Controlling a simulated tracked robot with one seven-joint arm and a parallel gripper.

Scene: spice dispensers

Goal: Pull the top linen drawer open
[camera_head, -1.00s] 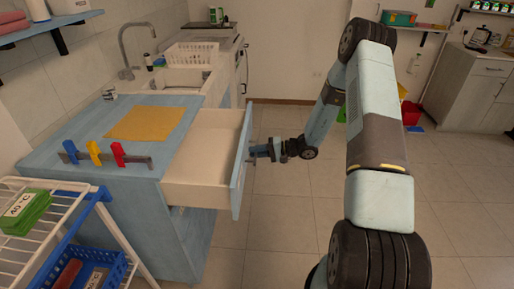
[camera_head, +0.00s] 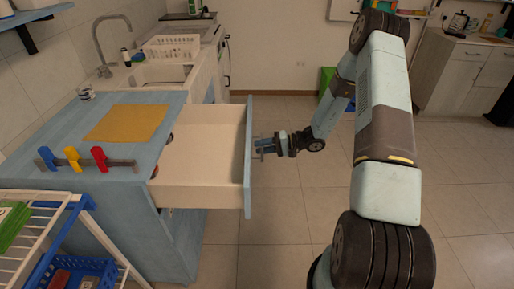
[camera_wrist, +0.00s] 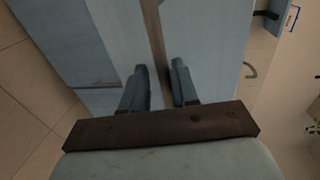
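The top drawer (camera_head: 205,192) of the blue cabinet (camera_head: 180,245) is pulled far out, and its pale inside shows. Its blue front panel (camera_head: 248,160) faces right. My gripper (camera_head: 259,146) is just right of this panel, at about mid-length, with its two fingers apart. In the wrist view the dark fingers (camera_wrist: 158,78) are spread, and a thin brown strip (camera_wrist: 156,35) runs between them over blue surfaces. I see nothing clearly clamped. The drawer's handle is not clear in either view, and I cannot tell if the fingers touch the panel.
A yellow cloth (camera_head: 127,123) and a rack with blue, yellow and red clips (camera_head: 72,158) are on the cabinet top. A white wire rack (camera_head: 35,225) with a blue basket (camera_head: 85,275) stands at the front left. The tiled floor (camera_head: 285,220) right of the drawer is clear.

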